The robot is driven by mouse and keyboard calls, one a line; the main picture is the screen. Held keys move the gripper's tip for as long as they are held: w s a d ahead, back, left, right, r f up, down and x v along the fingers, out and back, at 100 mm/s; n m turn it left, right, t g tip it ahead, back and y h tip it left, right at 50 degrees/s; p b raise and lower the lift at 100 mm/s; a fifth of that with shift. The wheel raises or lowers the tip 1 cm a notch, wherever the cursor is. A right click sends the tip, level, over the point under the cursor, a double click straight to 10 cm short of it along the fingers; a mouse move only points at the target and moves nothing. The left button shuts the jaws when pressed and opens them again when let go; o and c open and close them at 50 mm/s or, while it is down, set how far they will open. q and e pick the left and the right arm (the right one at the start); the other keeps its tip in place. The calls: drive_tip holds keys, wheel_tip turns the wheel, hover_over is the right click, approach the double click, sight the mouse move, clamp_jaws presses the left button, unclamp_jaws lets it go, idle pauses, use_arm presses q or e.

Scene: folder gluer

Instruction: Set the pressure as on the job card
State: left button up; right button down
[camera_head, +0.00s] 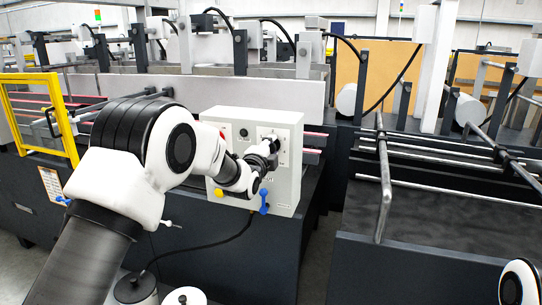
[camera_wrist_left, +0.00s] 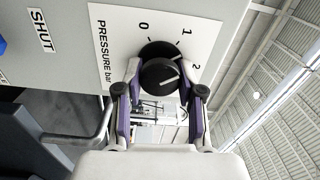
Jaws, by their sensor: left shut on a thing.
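The pressure knob (camera_wrist_left: 158,74) is black and round, on a white dial plate marked "PRESSURE bar" (camera_wrist_left: 103,50) with 0, 1 and 2 in view. A pale line on the knob seems to point to the right, close to the 2. My left gripper (camera_wrist_left: 161,88) is shut on the knob, one finger on each side. In the head view my left gripper (camera_head: 270,150) is at the upper right of the grey control box (camera_head: 285,190) and hides the knob. A paper card (camera_head: 51,186) hangs on the machine's front at left, its text too small to read. My right gripper is not in view.
A "SHUT" label (camera_wrist_left: 41,30) shows in the wrist view. A yellow guard frame (camera_head: 70,122) stands at left.

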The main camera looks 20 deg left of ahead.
use_arm(q)
drive_tip(key=m+b, duration=0.2)
drive_tip(key=m, duration=0.2)
drive_tip(key=shift+f, duration=0.2)
drive_tip(key=shift+r+m+b, duration=0.1)
drive_tip(key=shift+m+b, duration=0.75)
drive_tip(key=shift+m, duration=0.65)
drive_tip(key=o, duration=1.1)
drive_tip(key=shift+o, duration=0.2)
drive_tip(key=s, duration=1.2)
drive_tip(key=shift+a, duration=0.25)
